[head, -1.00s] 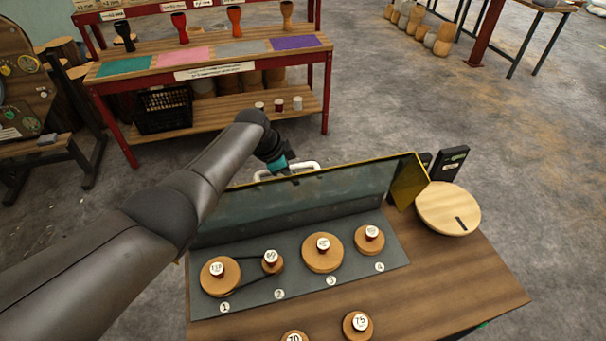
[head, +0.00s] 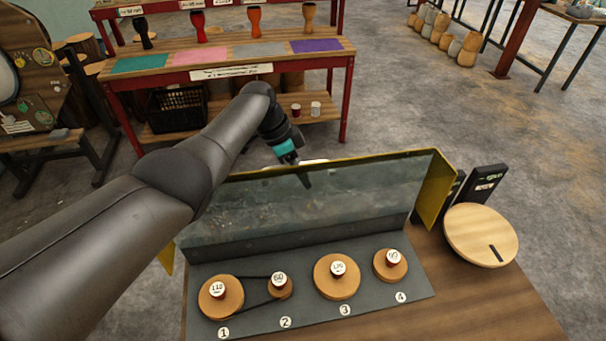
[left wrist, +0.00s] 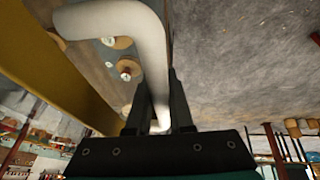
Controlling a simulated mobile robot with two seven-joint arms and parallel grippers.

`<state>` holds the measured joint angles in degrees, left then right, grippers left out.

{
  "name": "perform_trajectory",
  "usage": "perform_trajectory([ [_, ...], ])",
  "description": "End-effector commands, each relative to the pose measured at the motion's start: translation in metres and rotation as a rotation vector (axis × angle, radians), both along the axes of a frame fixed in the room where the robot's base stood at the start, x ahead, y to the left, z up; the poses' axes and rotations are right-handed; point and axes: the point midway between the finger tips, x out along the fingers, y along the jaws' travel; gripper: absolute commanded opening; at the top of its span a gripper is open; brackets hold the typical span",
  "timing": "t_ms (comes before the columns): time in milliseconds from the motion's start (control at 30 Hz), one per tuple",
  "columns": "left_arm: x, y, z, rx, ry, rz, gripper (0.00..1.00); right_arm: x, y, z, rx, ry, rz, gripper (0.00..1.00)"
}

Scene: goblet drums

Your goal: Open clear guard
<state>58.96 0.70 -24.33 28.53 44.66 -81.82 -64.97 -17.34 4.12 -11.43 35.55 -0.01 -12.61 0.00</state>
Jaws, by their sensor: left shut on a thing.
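The clear guard (head: 300,208) has a yellow frame and stands along the back of a dark pulley board (head: 310,298), leaving the pulleys in front uncovered. Its yellow side panel (head: 434,190) rises at the right end. A white bar handle (head: 316,161) is mostly hidden behind the guard's top edge. My left gripper (head: 304,180) reaches over from the left to the guard's far side. In the left wrist view, its dark fingers (left wrist: 160,100) are shut on the white handle (left wrist: 150,60). My right gripper is not in view.
Wooden pulleys (head: 337,276) with numbered caps sit on the board. A wooden disc (head: 480,235) and dark upright blocks (head: 485,184) stand to the right. A red-framed shelf (head: 345,100) with goblet drums is behind. Open floor lies between.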

Motion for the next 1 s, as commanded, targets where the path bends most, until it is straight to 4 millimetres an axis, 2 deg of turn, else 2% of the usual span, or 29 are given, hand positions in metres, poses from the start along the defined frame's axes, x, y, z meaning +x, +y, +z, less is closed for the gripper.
perform_trajectory([
  [133,-0.003,0.000,-0.004,0.003,0.011,-0.001,0.00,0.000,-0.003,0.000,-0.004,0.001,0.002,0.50],
  [167,-0.003,0.000,-0.004,0.003,0.011,-0.001,0.23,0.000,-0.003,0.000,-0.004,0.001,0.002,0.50],
  [267,-0.003,0.000,-0.004,0.003,0.009,0.000,0.32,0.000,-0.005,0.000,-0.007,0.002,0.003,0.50],
  [533,-0.001,0.001,-0.001,0.002,0.005,0.000,0.32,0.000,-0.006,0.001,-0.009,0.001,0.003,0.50],
  [667,-0.001,0.004,0.009,0.002,0.004,0.000,0.32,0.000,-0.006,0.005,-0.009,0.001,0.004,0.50],
  [867,0.000,0.018,0.039,0.002,0.001,0.002,0.32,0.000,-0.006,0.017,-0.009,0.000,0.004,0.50],
  [1000,0.000,0.031,0.068,0.003,0.002,0.001,0.32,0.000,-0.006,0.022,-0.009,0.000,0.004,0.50],
])
